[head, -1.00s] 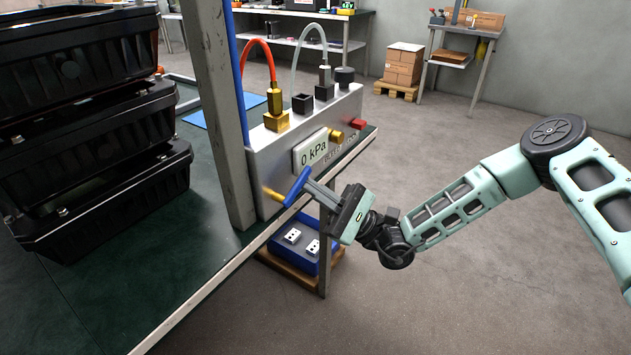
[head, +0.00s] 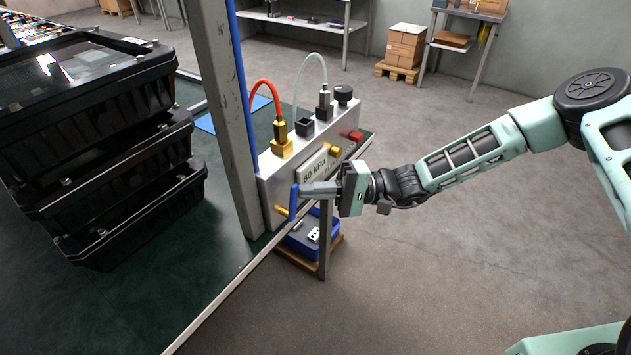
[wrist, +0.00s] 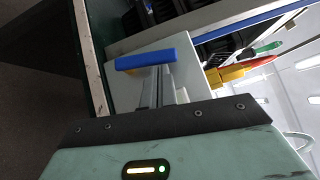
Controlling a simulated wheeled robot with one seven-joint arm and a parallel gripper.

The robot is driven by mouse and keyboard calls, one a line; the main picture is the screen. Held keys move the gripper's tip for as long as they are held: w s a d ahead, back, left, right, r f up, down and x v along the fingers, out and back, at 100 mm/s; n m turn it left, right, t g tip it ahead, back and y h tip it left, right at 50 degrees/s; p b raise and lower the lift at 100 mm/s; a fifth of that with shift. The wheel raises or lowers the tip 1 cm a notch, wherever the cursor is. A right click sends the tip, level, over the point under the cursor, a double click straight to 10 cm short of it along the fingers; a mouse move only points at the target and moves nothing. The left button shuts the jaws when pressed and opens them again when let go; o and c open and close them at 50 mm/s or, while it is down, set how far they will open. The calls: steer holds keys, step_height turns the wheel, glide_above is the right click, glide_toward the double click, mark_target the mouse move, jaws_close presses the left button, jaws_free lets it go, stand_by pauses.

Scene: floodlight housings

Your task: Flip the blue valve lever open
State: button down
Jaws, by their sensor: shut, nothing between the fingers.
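The blue valve lever (head: 294,203) is on the front face of the grey test box (head: 270,190), by a brass fitting (head: 281,211). It stands roughly upright in the head view. The box's display (head: 314,168) seems to read 80 kPa. My gripper (head: 303,189) is shut and empty, its fingertips at the lever's upper part. In the wrist view the blue lever (wrist: 146,59) lies across the tips of my shut fingers (wrist: 157,80). I cannot tell whether they touch it.
A steel post (head: 222,110) stands left of the box, and black housings (head: 110,160) are stacked on the green bench. A blue tray (head: 305,238) sits below the bench edge. The floor to the right is open.

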steer(key=shift+s+a+r+n+h+p, duration=0.25)
steer(key=shift+s+r+n+h+p, duration=0.1)
steer(key=shift+p, duration=0.1)
steer(key=shift+s+a+r, duration=0.1)
stand_by(0.4)
steer(key=w+d, duration=0.2)
steer(key=d, duration=0.4)
steer(key=w+d+b, duration=0.1)
steer(key=w+d, duration=0.1)
steer(key=d, duration=0.4)
steer(key=shift+w+d, duration=0.25)
